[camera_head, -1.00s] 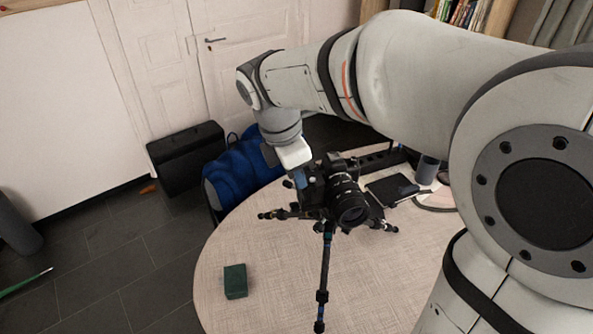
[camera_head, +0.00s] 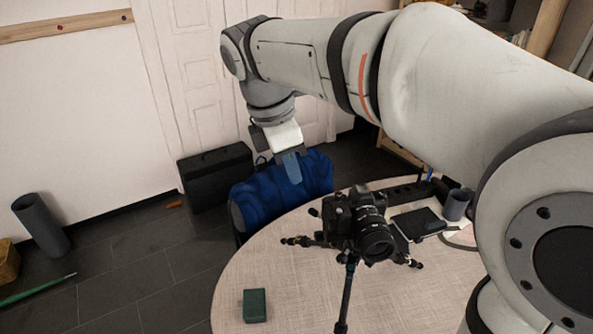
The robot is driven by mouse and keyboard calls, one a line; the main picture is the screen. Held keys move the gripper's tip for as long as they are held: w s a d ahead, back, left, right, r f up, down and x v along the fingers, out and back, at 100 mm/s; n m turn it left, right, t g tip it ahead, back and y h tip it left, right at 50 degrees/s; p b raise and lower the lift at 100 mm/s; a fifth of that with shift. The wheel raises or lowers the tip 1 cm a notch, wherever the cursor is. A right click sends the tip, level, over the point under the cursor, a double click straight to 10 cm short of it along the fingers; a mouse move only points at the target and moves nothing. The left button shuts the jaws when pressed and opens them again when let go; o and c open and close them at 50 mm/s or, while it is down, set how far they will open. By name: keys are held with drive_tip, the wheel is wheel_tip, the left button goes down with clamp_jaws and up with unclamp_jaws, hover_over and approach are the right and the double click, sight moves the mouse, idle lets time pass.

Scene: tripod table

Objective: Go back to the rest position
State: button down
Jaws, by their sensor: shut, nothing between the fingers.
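My gripper (camera_head: 291,167) points down in front of the blue cloth-like bundle (camera_head: 268,202), past the far left edge of the round table (camera_head: 285,272). Its fingers are together and it holds nothing. It is up and to the left of the black camera (camera_head: 362,222), apart from it in the picture. The camera sits on a small dark tripod (camera_head: 347,292) on the table, its lens facing toward the lower right.
A dark green box (camera_head: 254,305) lies at the table's near left. A black tablet-like item (camera_head: 418,223) and a grey cup (camera_head: 457,204) are at the right. A black case (camera_head: 216,176) stands by the wall. The floor left of the table is mostly clear.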

drive_tip(key=s+d+f+m+t+y, duration=0.1)
drive_tip(key=s+d+f+m, duration=0.4)
drive_tip(key=d+m, duration=0.3)
drive_tip(key=s+d+f+m+t+y, duration=0.1)
drive_tip(key=s+d+f+m, duration=0.5)
drive_tip(key=m, duration=0.7)
drive_tip(key=d+f, duration=0.2)
drive_tip(key=d, duration=0.1)
drive_tip(key=shift+s+d+y, duration=0.15)
drive_tip(key=shift+s+y, duration=0.1)
drive_tip(key=shift+y, duration=0.05)
